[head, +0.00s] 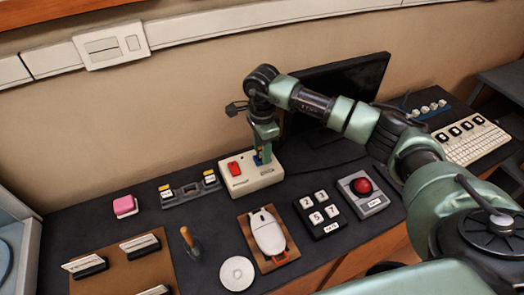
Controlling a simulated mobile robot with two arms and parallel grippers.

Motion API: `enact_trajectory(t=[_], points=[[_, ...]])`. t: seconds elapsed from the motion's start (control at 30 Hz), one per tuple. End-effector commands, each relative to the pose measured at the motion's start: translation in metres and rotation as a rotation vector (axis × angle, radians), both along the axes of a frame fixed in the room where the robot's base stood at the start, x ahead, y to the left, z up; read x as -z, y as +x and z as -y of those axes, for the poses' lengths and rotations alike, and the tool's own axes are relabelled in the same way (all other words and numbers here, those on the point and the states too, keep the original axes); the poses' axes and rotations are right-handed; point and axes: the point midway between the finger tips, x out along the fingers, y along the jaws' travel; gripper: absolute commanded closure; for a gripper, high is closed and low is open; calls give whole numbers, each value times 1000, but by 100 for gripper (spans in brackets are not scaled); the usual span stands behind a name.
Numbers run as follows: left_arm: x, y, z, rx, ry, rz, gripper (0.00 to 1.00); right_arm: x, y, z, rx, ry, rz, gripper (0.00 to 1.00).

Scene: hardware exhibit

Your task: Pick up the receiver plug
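My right gripper (262,148) points down over a white box (248,177) with a red rocker switch (234,168). Its fingertips are at the right part of the box top. A small blue piece (258,160) shows right at the fingertips, on or just above the box; I cannot tell whether it is the receiver plug or whether the fingers hold it. The gripper hides part of that spot. My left gripper is not in view.
A white mouse (267,232) on a wooden pad, a number keypad (319,214) and a red button box (362,192) stand in front. A dark monitor (345,82) is behind my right arm. A screwdriver-like handle (187,238) stands at front left. A pink block (125,206) lies left.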

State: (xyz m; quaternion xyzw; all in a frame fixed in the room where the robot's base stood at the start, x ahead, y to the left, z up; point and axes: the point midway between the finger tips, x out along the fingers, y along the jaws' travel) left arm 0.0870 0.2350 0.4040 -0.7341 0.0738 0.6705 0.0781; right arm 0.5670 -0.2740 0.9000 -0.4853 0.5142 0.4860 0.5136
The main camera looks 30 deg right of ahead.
Motion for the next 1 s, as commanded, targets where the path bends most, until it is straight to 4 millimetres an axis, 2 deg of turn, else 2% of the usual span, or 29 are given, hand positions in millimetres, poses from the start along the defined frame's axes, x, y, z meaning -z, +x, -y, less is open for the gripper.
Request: enact_trajectory(t=[0.23,0.37,0.4,0.77,1.0], points=[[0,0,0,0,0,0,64,2,0,0,0,1,2,60],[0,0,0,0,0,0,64,2,0,0,0,1,2,96],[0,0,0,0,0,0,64,2,0,0,0,1,2,100],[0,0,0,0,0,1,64,0,1,0,1,1,2,100],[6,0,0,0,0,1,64,-20,2,0,1,1,5,100]])
